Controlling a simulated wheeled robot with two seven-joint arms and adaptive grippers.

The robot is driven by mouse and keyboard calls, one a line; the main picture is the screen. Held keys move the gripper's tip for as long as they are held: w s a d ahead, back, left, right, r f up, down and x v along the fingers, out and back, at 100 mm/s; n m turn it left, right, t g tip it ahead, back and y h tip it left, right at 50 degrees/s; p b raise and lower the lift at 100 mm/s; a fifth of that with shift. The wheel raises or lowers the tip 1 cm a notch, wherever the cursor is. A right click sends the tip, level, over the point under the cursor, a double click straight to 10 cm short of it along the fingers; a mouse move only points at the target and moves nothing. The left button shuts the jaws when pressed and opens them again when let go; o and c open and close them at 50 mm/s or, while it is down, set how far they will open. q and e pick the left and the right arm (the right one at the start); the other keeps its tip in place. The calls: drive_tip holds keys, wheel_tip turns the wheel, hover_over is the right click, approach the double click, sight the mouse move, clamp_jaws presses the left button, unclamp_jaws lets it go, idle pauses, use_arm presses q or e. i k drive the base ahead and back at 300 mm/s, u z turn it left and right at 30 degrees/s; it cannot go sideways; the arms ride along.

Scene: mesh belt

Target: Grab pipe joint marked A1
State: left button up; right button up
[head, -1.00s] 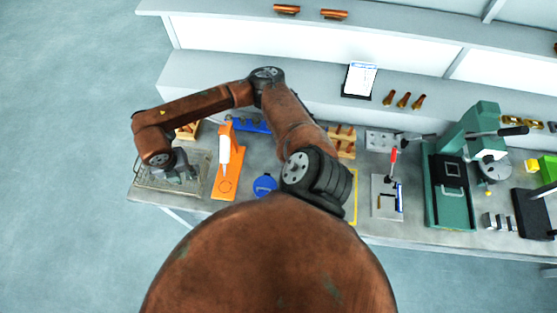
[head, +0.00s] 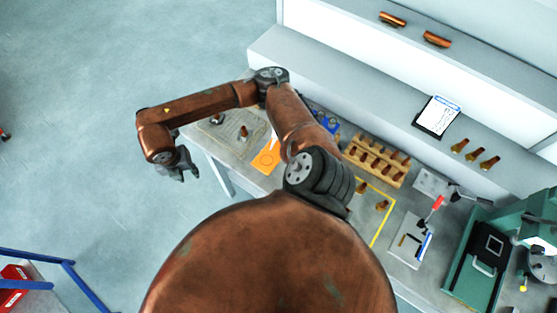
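Several copper pipe joints are in the head view: some in a wooden rack (head: 352,152), a few in a yellow-outlined square (head: 374,243) on the bench, and one joint (head: 243,133) on a grey plate (head: 228,146) at the bench's left end. No A1 mark can be read on any of them.
An orange board (head: 266,158) lies beside the grey plate. A clipboard (head: 437,116) and several brass fittings (head: 475,155) are on the ledge; copper pieces (head: 437,39) lie on the upper shelf. A green press (head: 475,265) stands at right. Blue rails (head: 40,254) are at lower left.

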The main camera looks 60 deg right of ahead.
sight(360, 190)
drive_tip(key=u, duration=0.35)
drive_tip(key=i, duration=1.6)
drive_tip(key=z, duration=4.8)
drive_tip(key=i, duration=1)
